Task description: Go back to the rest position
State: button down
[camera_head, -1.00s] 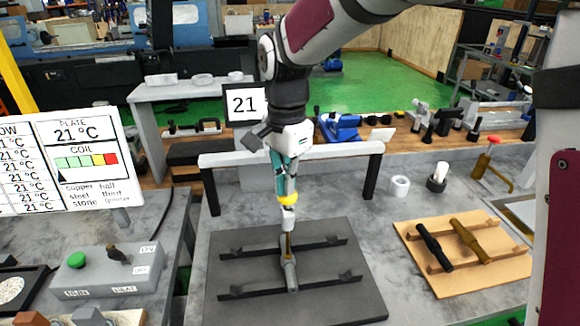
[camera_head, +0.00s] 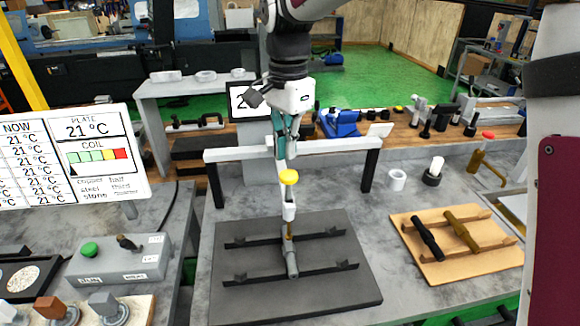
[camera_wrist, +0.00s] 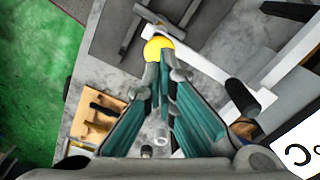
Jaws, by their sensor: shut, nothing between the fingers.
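My gripper (camera_head: 287,153) hangs below my wrist above the dark plate, its teal fingers pointing down. The fingers are shut with nothing between them. Just below the tips is a yellow ball (camera_head: 289,177) on top of a white and brass upright piece (camera_head: 289,212), with a gap in the head view. The piece stands on a grey bar across two dark rails on the dark plate (camera_head: 345,300). In the wrist view the fingertips (camera_wrist: 166,72) meet near the yellow ball (camera_wrist: 158,48).
A white crossbar on black posts (camera_head: 335,147) spans behind my gripper. A wooden board (camera_head: 440,270) with dark and brass bars lies at right, near a white ring (camera_head: 397,180). A control box (camera_head: 120,262) and temperature sign (camera_head: 75,160) are at left.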

jog(key=s+d+r+n+t+b, duration=0.1)
jog(key=s+d+r+n, duration=0.2)
jog(key=d, duration=0.4)
jog(key=s+d+r+n+t+b, duration=0.1)
jog(key=s+d+r+n+t, duration=0.1)
jog(key=s+d, duration=0.4)
jog(key=s+d+f+n+t+b, duration=0.1)
jog(key=s+d+f+n, duration=0.3)
jog(key=s+d, duration=0.4)
jog(key=shift+s+d+n+t, duration=0.4)
jog(key=shift+s+t, duration=0.4)
jog(key=shift+s, duration=0.25)
